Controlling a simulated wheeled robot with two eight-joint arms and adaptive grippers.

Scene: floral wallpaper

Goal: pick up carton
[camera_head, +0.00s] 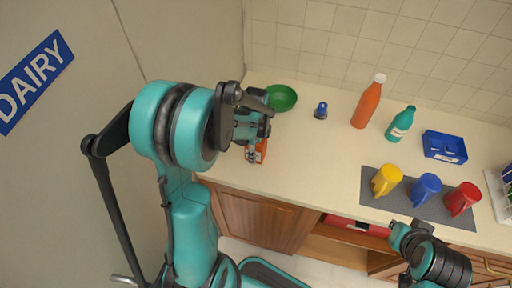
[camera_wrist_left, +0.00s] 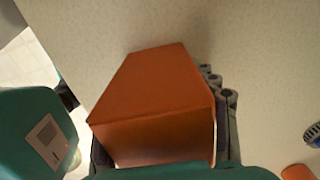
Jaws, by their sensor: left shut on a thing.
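The orange carton (camera_head: 260,152) is at the left end of the counter in the head view, mostly hidden by my left gripper (camera_head: 254,138). In the left wrist view the carton (camera_wrist_left: 155,92) fills the middle, with dark finger parts along its right side. My left gripper is shut on it. I cannot tell whether the carton touches the counter. Part of my right arm (camera_head: 430,260) shows at the lower right of the head view; whether its gripper is open or shut is unclear.
A green bowl (camera_head: 281,98) stands just behind my left gripper. A dark blue object (camera_head: 321,111), an orange bottle (camera_head: 367,104), a teal bottle (camera_head: 400,124) and a blue tray (camera_head: 444,147) stand along the back. Yellow, blue and red mugs sit on a grey mat (camera_head: 408,203). Mid-counter is clear.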

